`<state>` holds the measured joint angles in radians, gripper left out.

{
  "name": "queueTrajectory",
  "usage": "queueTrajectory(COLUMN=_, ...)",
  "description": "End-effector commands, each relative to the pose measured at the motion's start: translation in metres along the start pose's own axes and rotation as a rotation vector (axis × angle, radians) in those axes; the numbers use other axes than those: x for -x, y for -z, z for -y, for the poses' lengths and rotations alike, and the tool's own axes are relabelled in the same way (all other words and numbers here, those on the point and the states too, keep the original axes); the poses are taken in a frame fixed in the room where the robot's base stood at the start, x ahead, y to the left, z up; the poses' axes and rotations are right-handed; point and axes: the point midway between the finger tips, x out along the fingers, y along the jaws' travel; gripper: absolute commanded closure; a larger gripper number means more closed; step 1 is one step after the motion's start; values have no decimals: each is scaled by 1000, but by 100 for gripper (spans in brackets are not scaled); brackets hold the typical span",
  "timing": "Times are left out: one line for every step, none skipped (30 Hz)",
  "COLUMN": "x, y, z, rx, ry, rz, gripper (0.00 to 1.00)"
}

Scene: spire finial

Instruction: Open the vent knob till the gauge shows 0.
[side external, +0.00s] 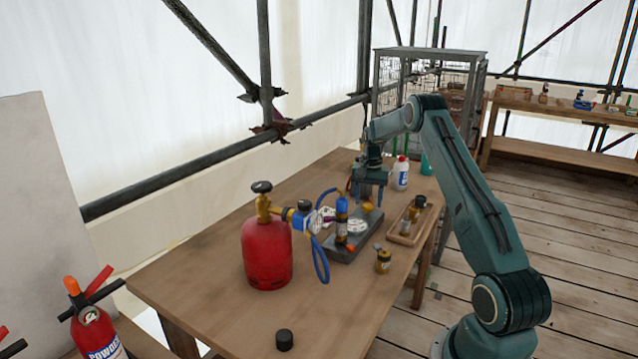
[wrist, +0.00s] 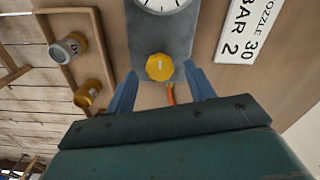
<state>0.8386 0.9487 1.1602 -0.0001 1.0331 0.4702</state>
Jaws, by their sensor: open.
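The yellow vent knob (wrist: 159,67) sits on a grey plate (wrist: 170,42) in the wrist view, with a pale mark on its face. The white gauge (wrist: 163,4) is cut off by the top edge, and its reading cannot be made out. In the side view the gauge (side external: 357,226) lies on the dark base, too small to read. My gripper (wrist: 160,72) is open, its two blue fingers apart on either side of the knob as seen from the wrist. The side view shows my gripper (side external: 369,192) pointing down over the far end of the base. I cannot tell contact.
A red gas cylinder (side external: 267,254) with a regulator and blue hose stands left of the base. A wooden tray (side external: 405,238) with brass fittings lies to the right. A white bottle (side external: 400,174) stands behind. A sign reading "NOZZLE 30 BAR 2" (wrist: 243,30) lies beside the plate.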

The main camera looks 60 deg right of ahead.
Motion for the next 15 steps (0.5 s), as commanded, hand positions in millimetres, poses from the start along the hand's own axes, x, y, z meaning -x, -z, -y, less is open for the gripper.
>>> queueTrajectory(x=-4, y=0, z=0, rx=0, ry=0, rz=1, gripper=47)
queueTrajectory(x=-6, y=0, z=0, rx=0, ry=0, rz=0, gripper=47)
queueTrajectory(x=-8, y=0, z=0, rx=0, ry=0, rz=0, gripper=47)
queueTrajectory(x=-10, y=0, z=0, rx=0, ry=0, rz=0, gripper=47)
queueTrajectory(x=-11, y=0, z=0, rx=0, ry=0, rz=0, gripper=47)
queueTrajectory(x=-12, y=0, z=0, rx=0, ry=0, rz=0, gripper=47)
queueTrajectory(x=-13, y=0, z=0, rx=0, ry=0, rz=0, gripper=47)
queueTrajectory(x=-13, y=0, z=0, rx=0, ry=0, rz=0, gripper=47)
queueTrajectory(x=-13, y=0, z=0, rx=0, ry=0, rz=-1, gripper=47)
queueTrajectory(x=-14, y=0, z=0, rx=0, ry=0, rz=-1, gripper=47)
queueTrajectory(x=-14, y=0, z=0, rx=0, ry=0, rz=-1, gripper=47)
queueTrajectory(x=-13, y=0, z=0, rx=0, ry=0, rz=-1, gripper=47)
queueTrajectory(x=-13, y=0, z=0, rx=0, ry=0, rz=0, gripper=47)
queueTrajectory(x=-13, y=0, z=0, rx=0, ry=0, rz=0, gripper=47)
queueTrajectory(x=-13, y=0, z=0, rx=0, ry=0, rz=0, gripper=47)
